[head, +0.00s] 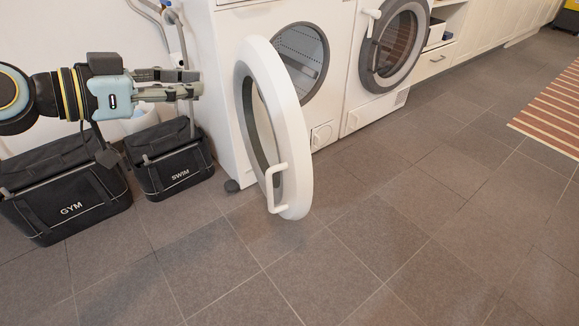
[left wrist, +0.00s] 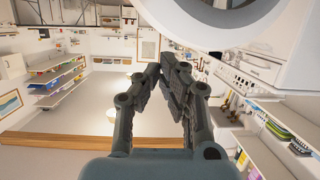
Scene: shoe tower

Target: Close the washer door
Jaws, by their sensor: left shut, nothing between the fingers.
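The washer door (head: 289,100) is a white ring with a dark glass middle. In the head view it stands swung wide open, out from the left washer's round drum opening (head: 306,62). Its white handle (head: 273,183) is low on the near edge. My left gripper (head: 198,83) is shut and empty, left of the door and apart from it, pointing right. In the left wrist view its fingertips (left wrist: 168,72) meet, and a large white ring, seemingly the door (left wrist: 215,28), fills the upper right. My right gripper is not in view.
A second machine with a closed round door (head: 394,45) stands to the right. Two black bags, marked GYM (head: 70,208) and SWIM (head: 178,174), sit on the floor below my left arm. The tiled floor in front is clear. A striped rug (head: 555,112) lies at the far right.

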